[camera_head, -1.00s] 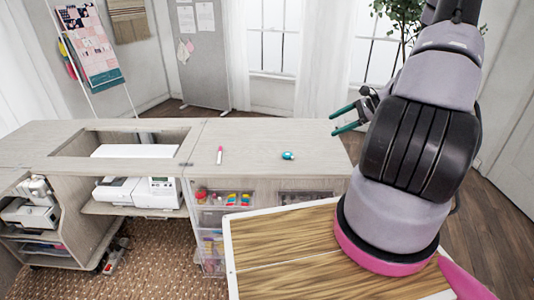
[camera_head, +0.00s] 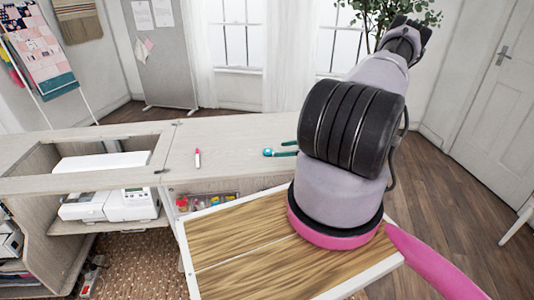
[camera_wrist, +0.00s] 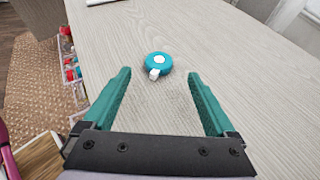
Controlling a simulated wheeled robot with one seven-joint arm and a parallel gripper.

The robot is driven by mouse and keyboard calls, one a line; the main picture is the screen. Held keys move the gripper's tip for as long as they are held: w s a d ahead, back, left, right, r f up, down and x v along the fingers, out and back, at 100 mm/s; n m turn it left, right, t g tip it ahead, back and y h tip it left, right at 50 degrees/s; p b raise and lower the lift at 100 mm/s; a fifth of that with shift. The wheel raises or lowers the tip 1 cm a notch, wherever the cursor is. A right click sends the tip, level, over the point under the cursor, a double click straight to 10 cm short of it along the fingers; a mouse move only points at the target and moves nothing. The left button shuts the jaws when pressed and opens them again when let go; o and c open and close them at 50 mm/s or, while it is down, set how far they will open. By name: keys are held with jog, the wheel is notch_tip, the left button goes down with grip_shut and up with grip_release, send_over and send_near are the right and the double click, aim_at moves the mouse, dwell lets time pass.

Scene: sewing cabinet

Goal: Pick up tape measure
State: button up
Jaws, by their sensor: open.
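The tape measure (camera_wrist: 164,61) is a small round teal case with a white centre and a pale tab at its near side. It lies on the wooden cabinet top, and in the head view it shows as a teal spot (camera_head: 267,152). My gripper (camera_wrist: 159,78) has two green fingers spread wide apart and is empty. In the wrist view the tape measure lies between the fingers' lines, just beyond the tips. In the head view my gripper's fingertips (camera_head: 284,149) show just right of the tape measure; my arm hides the rest.
A red-and-white marker (camera_head: 197,158) lies on the cabinet top (camera_head: 225,135), left of the tape measure. An opening with a white sewing machine (camera_head: 110,203) is farther left. Drawers with colourful spools (camera_head: 195,203) sit below the front edge. The top around the tape measure is clear.

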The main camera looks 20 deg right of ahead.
aim_at(270, 151)
jog(key=x, duration=0.5)
jog(key=shift+a+f, duration=0.15)
jog(key=c, duration=1.4)
